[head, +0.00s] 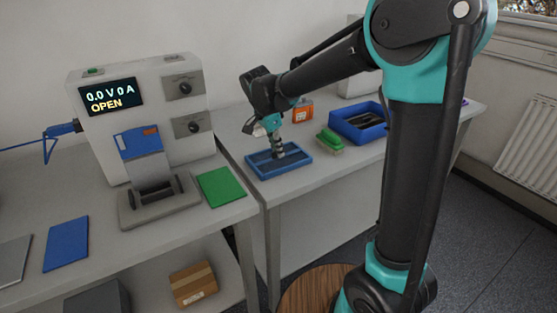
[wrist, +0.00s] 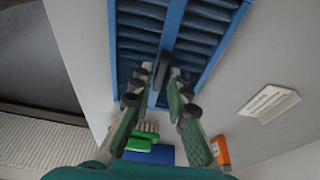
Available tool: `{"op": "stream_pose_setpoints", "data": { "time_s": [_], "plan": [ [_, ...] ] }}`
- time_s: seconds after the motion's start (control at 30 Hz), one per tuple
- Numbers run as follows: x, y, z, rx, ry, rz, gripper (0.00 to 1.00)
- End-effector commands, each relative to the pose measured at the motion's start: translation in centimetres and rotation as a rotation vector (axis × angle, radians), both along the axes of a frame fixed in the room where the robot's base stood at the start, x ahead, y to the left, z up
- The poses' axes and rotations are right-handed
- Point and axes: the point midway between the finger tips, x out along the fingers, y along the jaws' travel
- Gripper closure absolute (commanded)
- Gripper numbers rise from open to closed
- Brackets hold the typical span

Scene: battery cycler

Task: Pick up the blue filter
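The blue filter (head: 278,162) is a flat rectangular frame with slats and a middle bar. It lies flat on the right-hand table in the head view. In the wrist view the filter (wrist: 212,45) fills the upper middle. My gripper (head: 273,124) points down over it. Its two fingertips (wrist: 160,70) stand on either side of the middle bar, with the bar showing in the narrow gap. I cannot tell whether the fingers press on the bar. The filter shows no clear lift off the table.
A green brush (head: 330,142), a blue bin (head: 360,122) and an orange box (head: 303,110) stand behind and right of the filter. The cycler (head: 148,105) reads "OPEN" on the left bench. A green plate (head: 215,187) and a blue plate (head: 67,243) lie there.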

Motion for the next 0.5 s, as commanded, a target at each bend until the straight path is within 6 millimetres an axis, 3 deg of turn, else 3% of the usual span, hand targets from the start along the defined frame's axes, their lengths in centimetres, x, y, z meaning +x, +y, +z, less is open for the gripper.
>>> {"op": "stream_pose_setpoints", "data": {
  "time_s": [0.1, 0.5],
  "plan": [
    [-0.02, 0.0, 0.01, 0.0, 0.0, 0.0, 1.0],
    [-0.01, 0.0, 0.1, 0.0, 0.0, 0.0, 1.0]
  ]
}}
